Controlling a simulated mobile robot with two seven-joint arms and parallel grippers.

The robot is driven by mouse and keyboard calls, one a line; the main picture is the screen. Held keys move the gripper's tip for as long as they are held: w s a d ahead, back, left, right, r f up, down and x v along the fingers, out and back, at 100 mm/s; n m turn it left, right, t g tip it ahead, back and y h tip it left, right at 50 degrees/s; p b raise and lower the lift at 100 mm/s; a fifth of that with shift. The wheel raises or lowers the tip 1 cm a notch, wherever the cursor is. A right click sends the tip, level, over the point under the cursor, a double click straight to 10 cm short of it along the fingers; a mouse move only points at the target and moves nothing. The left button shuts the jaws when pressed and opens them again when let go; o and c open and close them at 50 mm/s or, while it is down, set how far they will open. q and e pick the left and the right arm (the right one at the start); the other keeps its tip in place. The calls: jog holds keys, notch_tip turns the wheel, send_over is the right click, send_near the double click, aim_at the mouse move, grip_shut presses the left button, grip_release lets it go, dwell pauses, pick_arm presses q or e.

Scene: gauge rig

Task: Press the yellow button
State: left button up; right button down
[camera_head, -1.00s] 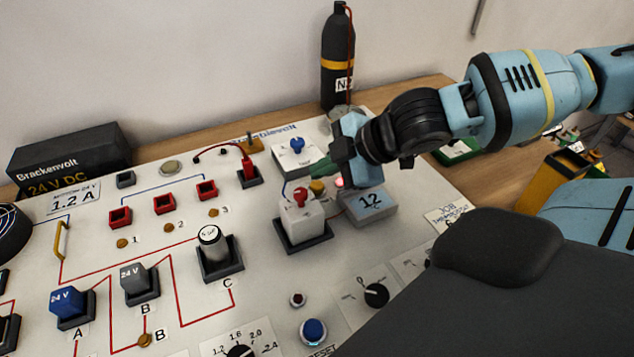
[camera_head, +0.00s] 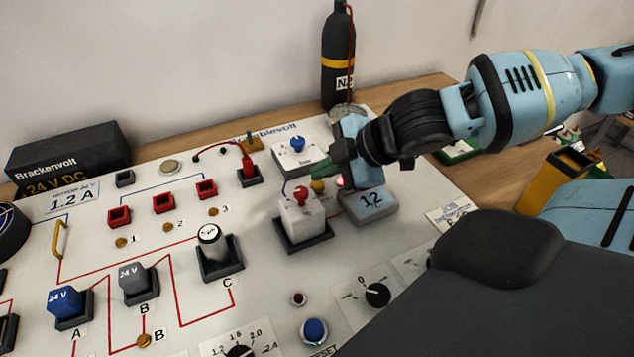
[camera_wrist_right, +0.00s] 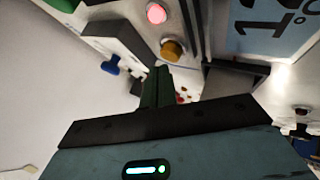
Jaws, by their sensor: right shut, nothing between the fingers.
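The yellow button (camera_head: 318,186) is small and round. It sits on the white panel between the white block with a red knob and the grey box marked 12. My right gripper (camera_head: 320,170) is shut and empty, its greenish fingertips just above and behind the button in the head view. In the right wrist view the yellow button (camera_wrist_right: 172,49) lies just beyond the shut fingertips (camera_wrist_right: 160,72). A small gap seems to show there, but I cannot tell for sure whether they touch. My left gripper is not in view.
A lit pink-red button (camera_head: 340,181) is close to the yellow one. The white block with the red knob (camera_head: 302,220), the box marked 12 (camera_head: 372,204) and the blue-knobbed unit (camera_head: 297,152) crowd around. A black gas bottle (camera_head: 338,60) stands behind the panel.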

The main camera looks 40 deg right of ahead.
aim_at(324, 185)
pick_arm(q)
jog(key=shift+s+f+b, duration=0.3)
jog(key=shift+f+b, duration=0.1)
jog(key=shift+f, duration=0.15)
pick_arm(e)
jog(key=shift+f, duration=0.7)
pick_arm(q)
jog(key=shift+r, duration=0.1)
pick_arm(e)
jog(key=shift+r, duration=0.1)
dwell(0.4)
pick_arm(q)
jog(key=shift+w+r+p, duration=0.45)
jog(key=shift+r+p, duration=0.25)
jog(key=shift+p, duration=0.05)
pick_arm(e)
jog(key=shift+r, duration=0.85)
jog(key=shift+r+p, duration=1.75)
jog(key=shift+r, duration=0.85)
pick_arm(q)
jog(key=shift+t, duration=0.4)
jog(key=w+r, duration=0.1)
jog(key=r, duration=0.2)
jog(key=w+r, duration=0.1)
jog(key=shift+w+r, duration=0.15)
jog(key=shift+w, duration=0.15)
pick_arm(e)
jog(key=shift+f, duration=0.1)
